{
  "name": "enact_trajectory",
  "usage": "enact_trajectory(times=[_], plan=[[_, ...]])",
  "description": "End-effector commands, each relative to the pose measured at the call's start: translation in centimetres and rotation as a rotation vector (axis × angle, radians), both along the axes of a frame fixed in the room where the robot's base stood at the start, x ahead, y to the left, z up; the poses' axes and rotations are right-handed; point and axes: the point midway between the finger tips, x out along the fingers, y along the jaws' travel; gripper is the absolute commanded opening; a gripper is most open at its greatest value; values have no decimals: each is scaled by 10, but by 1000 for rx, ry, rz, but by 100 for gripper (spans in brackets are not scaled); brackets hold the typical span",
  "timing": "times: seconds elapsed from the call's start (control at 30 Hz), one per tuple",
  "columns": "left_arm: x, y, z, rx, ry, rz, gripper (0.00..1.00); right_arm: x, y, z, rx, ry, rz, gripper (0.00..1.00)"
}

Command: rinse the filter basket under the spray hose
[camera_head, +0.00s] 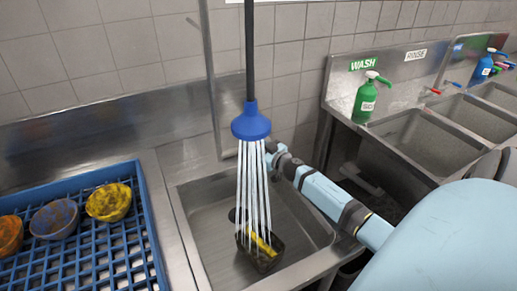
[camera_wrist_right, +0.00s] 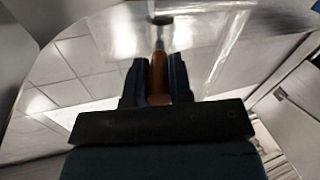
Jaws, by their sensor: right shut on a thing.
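The blue spray head (camera_head: 251,122) hangs from a dark vertical hose (camera_head: 249,50), and streams of water fall from it. A dark basket (camera_head: 265,262) with yellow matter in it, apparently the filter basket, sits low in the sink under the streams, partly hidden by them. My right gripper (camera_head: 272,150) is at the end of the light blue arm, just below and right of the spray head and above the basket. In the right wrist view my right gripper (camera_wrist_right: 157,82) is shut on a narrow orange-brown rod (camera_wrist_right: 158,72). My left gripper is not in view.
The steel sink (camera_head: 195,215) surrounds the basket. A blue rack (camera_head: 150,215) with several dirty bowls stands at the left. At the right are more sinks (camera_head: 430,140) and a green bottle (camera_head: 366,100). A steel wall panel stands behind the spray.

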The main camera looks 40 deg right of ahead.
Motion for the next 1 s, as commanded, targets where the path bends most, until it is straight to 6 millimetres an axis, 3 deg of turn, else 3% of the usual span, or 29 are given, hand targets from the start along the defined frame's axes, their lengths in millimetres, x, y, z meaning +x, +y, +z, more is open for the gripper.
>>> enact_trajectory(times=[0.1, 0.13, 0.23, 0.5, 0.63, 1.0], plan=[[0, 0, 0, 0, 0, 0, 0, 0, 0, 0, 0, 0, 0, 0], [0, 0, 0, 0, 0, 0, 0, 0, 0, 0, 0, 0, 0, 25], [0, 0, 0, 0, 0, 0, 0, 0, 0, 0, 0, 0, -1, 45], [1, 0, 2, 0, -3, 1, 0, 0, 0, 1, 0, 0, -1, 45], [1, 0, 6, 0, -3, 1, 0, 0, -1, 11, -3, -1, -2, 45], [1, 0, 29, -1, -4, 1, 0, 0, 0, 94, -6, -1, 1, 45]])
